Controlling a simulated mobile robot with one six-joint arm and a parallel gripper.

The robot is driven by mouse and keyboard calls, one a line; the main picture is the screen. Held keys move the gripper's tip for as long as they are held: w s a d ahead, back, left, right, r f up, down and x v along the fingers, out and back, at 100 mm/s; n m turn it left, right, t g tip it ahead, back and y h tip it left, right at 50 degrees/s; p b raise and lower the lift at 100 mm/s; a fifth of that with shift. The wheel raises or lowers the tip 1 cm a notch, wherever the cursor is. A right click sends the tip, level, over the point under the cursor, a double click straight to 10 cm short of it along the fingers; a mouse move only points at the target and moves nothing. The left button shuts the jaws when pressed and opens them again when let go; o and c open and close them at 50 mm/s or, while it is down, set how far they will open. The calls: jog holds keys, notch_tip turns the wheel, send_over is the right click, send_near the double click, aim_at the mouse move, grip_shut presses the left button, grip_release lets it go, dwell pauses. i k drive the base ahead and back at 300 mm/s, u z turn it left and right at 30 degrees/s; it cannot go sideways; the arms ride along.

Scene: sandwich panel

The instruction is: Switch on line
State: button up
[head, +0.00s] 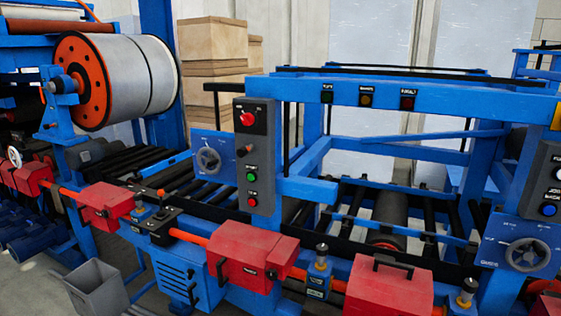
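A grey control panel (265,160) stands upright on the blue machine frame, left of the picture's middle. From top to bottom it has a red mushroom-shaped button (247,119), a black rotary knob (246,150), a green button (250,177) and a red button (252,201). Their small labels are too blurred to read surely. A second grey panel (546,168) is cut off by the right edge; it shows a pale button and a blue button (549,210). Three small indicators sit on the upper blue beam (450,101); none looks clearly lit. My gripper is not in view.
Red boxes (252,257) on an orange rail line the machine's front. A grey handwheel (208,160) sits left of the panel, another (527,254) at right. A small lever (161,200) stands lower left. A grey bin (97,290) stands on the floor. A large roll (135,78) hangs upper left.

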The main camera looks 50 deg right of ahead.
aim_at(249, 118)
jog(key=u, duration=0.55)
jog(key=k, duration=0.1)
jog(key=z, duration=2)
jog(key=k, duration=0.9)
jog(key=u, duration=0.15)
jog(key=i, duration=0.85)
jog(key=z, duration=0.05)
